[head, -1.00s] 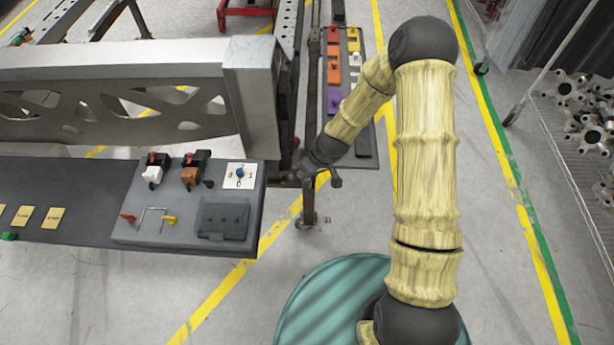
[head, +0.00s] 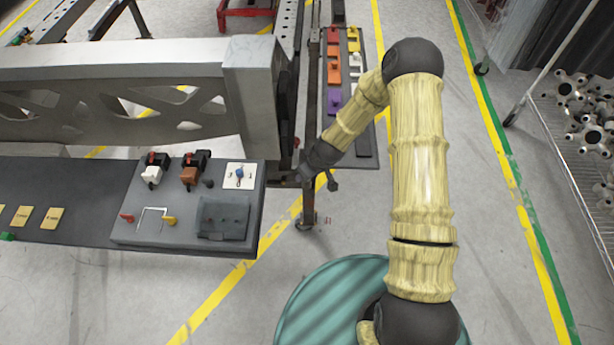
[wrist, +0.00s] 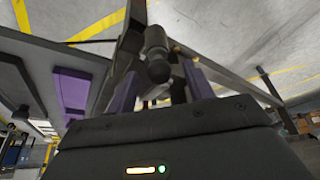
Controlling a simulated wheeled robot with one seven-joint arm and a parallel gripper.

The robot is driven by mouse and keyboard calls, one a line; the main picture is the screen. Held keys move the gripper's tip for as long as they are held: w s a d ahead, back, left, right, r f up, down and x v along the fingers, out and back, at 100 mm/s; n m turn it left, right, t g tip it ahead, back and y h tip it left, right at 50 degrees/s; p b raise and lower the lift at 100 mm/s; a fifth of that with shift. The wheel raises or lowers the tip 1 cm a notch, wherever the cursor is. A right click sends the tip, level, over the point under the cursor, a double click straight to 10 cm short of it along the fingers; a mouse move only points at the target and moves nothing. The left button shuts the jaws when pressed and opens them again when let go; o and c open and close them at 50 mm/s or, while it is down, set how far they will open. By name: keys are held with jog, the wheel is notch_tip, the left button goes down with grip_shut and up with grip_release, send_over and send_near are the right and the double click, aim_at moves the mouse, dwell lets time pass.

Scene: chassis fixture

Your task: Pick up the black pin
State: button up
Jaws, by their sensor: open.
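My gripper (wrist: 160,92) is open in the wrist view, its two dark purple fingers apart on either side of a dark rod with a rounded end (wrist: 156,62). This rod may be the black pin; I cannot tell for sure, nor whether a finger touches it. In the head view my gripper (head: 298,175) is small and dark at the right edge of the grey fixture panel, against dark metal, so its fingers and the rod are hard to make out there.
The grey panel (head: 125,232) with small switches and a dark box (head: 223,218) lies left of my gripper. A metal beam (head: 110,70) stands behind it. A rack board with coloured plates (head: 333,72) is beyond my forearm. A wire shelf with metal parts (head: 590,130) is far right.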

grip_shut()
jog(key=shift+r, duration=0.1)
jog(key=shift+r, duration=0.55)
notch_tip(320, 180, up, 6)
jog(key=shift+f+p, duration=0.15)
jog(key=shift+p, duration=0.25)
jog(key=s+d+b, duration=0.1)
jog(key=s+d, duration=1.1)
jog(key=s, duration=0.1)
jog(key=shift+d, duration=0.15)
